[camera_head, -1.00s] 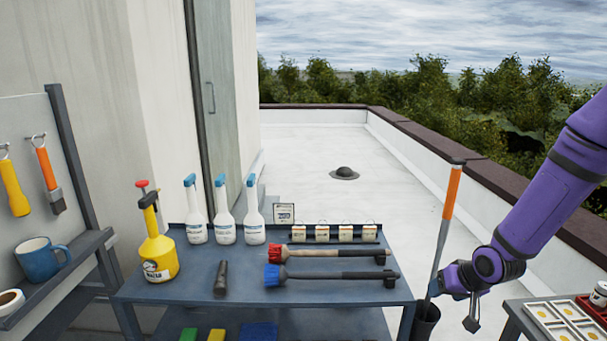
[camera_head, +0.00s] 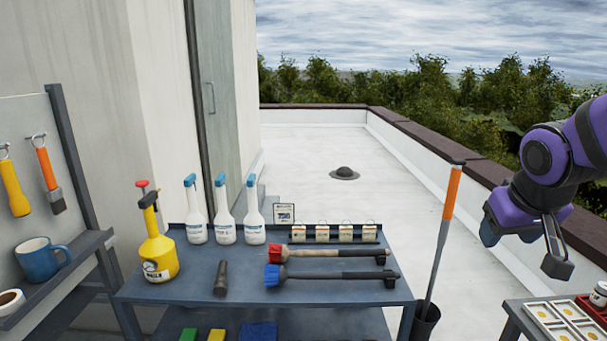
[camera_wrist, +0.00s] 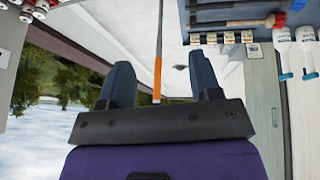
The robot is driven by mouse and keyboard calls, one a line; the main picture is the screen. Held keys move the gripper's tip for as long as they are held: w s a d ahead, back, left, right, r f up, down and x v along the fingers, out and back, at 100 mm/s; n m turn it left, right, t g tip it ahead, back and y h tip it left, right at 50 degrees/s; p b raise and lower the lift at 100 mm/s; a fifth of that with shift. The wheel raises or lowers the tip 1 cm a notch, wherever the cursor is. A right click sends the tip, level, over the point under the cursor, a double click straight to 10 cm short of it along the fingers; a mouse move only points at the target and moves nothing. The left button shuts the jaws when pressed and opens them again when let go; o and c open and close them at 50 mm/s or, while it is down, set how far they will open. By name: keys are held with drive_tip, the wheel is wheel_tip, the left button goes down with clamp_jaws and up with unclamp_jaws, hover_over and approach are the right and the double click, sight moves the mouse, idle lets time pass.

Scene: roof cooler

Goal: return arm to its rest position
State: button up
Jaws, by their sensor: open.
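My gripper (camera_head: 520,228) is at the right of the head view, raised above the floor and to the right of the long-handled tool. In the wrist view my gripper (camera_wrist: 165,85) shows two dark fingers spread wide apart, with nothing held between them. The long tool with an orange grip (camera_head: 452,192) leans in a dark bucket (camera_head: 425,322) beside the table. Its orange grip also shows in the wrist view (camera_wrist: 157,75), behind the gap between the fingers, apart from them.
A blue-grey table (camera_head: 200,296) holds a yellow sprayer (camera_head: 158,257), white spray bottles (camera_head: 225,224), two brushes (camera_head: 330,275) and small boxes. A side table with a white tray (camera_head: 548,318) stands below my gripper at the right. The roof behind is mostly clear.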

drive_tip(key=s+a+r+y, duration=0.1)
drive_tip(key=s+a+r, duration=0.2)
drive_tip(key=s, duration=0.9)
drive_tip(key=shift+s+r+y, duration=0.3)
drive_tip(key=shift+s+r, duration=0.1)
drive_tip(key=shift+r, duration=1.2)
